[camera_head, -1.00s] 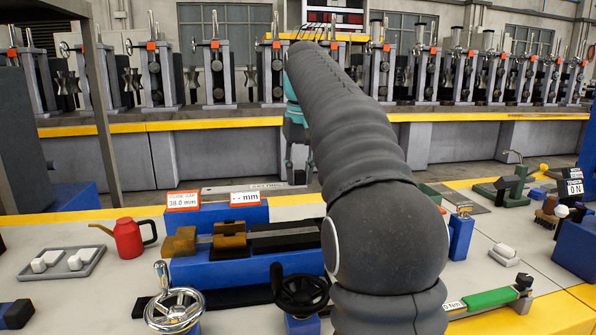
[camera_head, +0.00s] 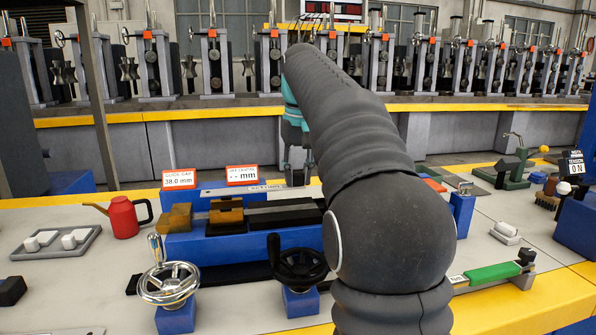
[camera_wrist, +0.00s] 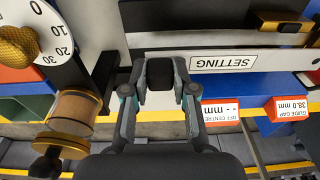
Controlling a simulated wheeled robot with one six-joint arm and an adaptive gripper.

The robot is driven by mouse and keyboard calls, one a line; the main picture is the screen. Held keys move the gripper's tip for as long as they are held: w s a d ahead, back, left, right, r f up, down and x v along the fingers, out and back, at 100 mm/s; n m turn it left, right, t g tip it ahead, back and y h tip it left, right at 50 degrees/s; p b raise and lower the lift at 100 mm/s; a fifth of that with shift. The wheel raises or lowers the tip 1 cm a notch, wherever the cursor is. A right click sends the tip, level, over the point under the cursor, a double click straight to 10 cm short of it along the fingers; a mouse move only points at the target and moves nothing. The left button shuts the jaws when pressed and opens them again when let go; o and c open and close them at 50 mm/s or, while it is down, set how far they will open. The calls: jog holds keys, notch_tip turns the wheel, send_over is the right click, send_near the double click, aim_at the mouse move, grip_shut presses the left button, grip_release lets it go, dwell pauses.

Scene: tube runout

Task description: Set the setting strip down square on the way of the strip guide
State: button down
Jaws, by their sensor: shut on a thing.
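The strip guide (camera_head: 205,247) is a blue block with brass cheeks and a dark way (camera_head: 285,215) on top. The strip appears beyond the way, not on it.
A 38.0 mm guide gap sign (camera_head: 179,179) and an off centre sign (camera_head: 242,175) stand at the guide's back. A chrome handwheel (camera_head: 168,283) and a black handwheel (camera_head: 298,259) are in front. A red oil can (camera_head: 123,217) and a tray (camera_head: 57,250) stand left.

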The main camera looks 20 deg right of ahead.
aim_at(298, 186)
dwell(0.6)
jog(key=shift+f+b, duration=1.55)
jog(key=shift+f, duration=0.9)
jog(key=c, duration=0.8)
grip_release()
jog(key=shift+c, duration=0.2)
jog(key=shift+r, duration=0.15)
jog(key=r, duration=0.6)
jog(key=shift+s+r, duration=0.3)
jog(key=shift+s, duration=0.1)
jog(key=shift+r, duration=0.3)
jog(key=shift+s, duration=0.1)
